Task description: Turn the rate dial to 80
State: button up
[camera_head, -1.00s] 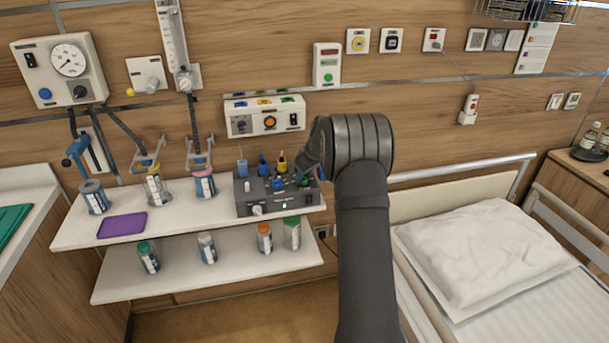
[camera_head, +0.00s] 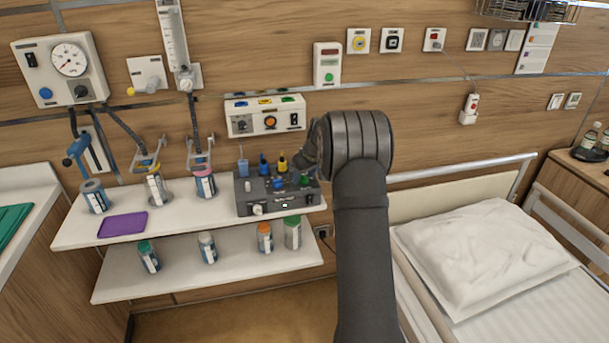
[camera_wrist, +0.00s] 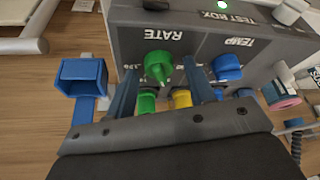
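The grey test box (camera_head: 262,205) stands at the right end of the upper shelf. Its green rate dial (camera_wrist: 158,66), under the upside-down word RATE, is clear in the wrist view. It also shows in the head view (camera_head: 304,181). The dial's ridge points down in the wrist view; I cannot read its setting. My gripper (camera_wrist: 161,88) is open, one blue-grey finger on each side of the dial, with visible gaps. I cannot tell how deep the fingertips reach. In the head view my wrist hides most of the gripper.
The blue temp dial (camera_wrist: 227,67) is close beside one finger. Yellow (camera_head: 282,163) and blue (camera_head: 263,167) upright parts rise at the box's back. A blue square holder (camera_wrist: 82,78) is at the wrist view's left. The bed's pillow (camera_head: 482,255) is to the right.

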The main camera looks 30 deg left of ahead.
jog(key=v, duration=1.7)
jog(key=shift+d, duration=0.15)
jog(key=shift+s+r, duration=0.1)
jog(key=x, duration=1.7)
jog(key=shift+a, duration=0.2)
